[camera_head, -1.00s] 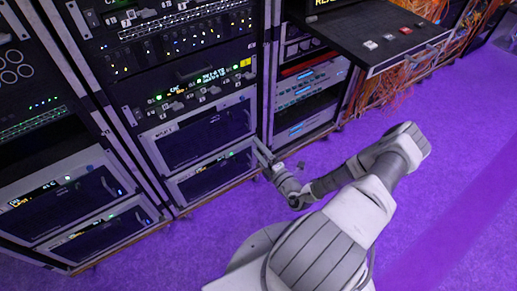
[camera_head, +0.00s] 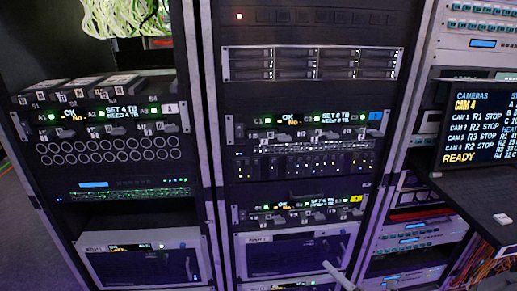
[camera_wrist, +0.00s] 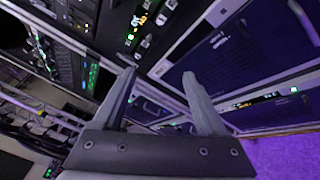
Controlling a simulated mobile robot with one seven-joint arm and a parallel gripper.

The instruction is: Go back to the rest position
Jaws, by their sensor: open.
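My gripper (camera_wrist: 158,73) is open and empty in the wrist view, its two grey fingers apart with nothing between them. It is close in front of the equipment racks, with a blue-fronted drawer unit (camera_wrist: 245,50) to the right of the fingers. In the head view only a pale tip of my gripper (camera_head: 336,274) shows at the bottom edge, in front of the lower drawer unit (camera_head: 290,254) of the middle rack. The rest of my arm is out of the head view.
A CAMERAS screen (camera_head: 480,128) stands at right above a dark shelf (camera_head: 475,195). Purple floor (camera_wrist: 280,158) shows at lower right in the wrist view.

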